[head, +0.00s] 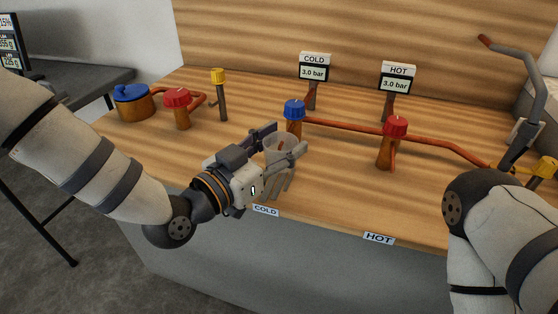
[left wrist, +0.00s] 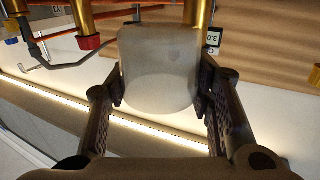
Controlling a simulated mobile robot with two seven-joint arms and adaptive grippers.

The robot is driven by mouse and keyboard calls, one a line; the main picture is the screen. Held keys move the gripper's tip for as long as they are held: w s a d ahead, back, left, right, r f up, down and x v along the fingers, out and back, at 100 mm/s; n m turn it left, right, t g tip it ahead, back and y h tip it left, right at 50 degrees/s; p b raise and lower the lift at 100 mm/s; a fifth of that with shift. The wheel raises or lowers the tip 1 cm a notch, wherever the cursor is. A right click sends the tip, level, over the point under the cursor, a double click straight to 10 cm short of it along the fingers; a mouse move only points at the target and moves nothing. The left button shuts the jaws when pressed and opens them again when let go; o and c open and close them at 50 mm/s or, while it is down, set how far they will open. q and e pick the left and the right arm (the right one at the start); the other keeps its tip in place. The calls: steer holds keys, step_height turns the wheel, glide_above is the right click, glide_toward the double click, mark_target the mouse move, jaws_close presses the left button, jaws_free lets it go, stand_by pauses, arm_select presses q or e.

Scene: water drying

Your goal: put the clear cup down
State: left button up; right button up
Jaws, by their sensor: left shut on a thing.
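The clear cup (head: 279,149) is a see-through, greyish cup near the front edge of the wooden counter, by the COLD label. My left gripper (head: 285,146) is shut on it, with one finger on each side. In the left wrist view the cup (left wrist: 160,70) sits between the two fingers of the left gripper (left wrist: 163,90). Whether its base touches the counter is not clear. My right arm comes in at the right, but its gripper is not in view.
A blue-knobbed valve (head: 294,110) stands just behind the cup. A red-knobbed valve (head: 395,128) and copper pipe (head: 340,125) are to its right. COLD (head: 314,68) and HOT (head: 397,80) gauges stand behind. Bare counter (head: 335,175) lies right of the cup.

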arm_select(q)
steer(key=shift+w+f, duration=0.3)
steer(key=shift+f, duration=0.05)
steer(key=shift+w+a+f+b, duration=0.1)
steer(key=shift+w+f+b, duration=0.1)
steer(key=shift+f, duration=0.8)
steer(key=shift+w+f+b, duration=0.1)
steer(key=shift+f+b, duration=0.1)
steer(key=shift+f, duration=0.75)
steer(key=o, duration=0.9)
steer(key=shift+o, duration=0.2)
arm_select(e)
steer(key=shift+s+f, duration=0.5)
steer(key=shift+f, duration=0.05)
arm_select(q)
steer(key=shift+r, duration=0.1)
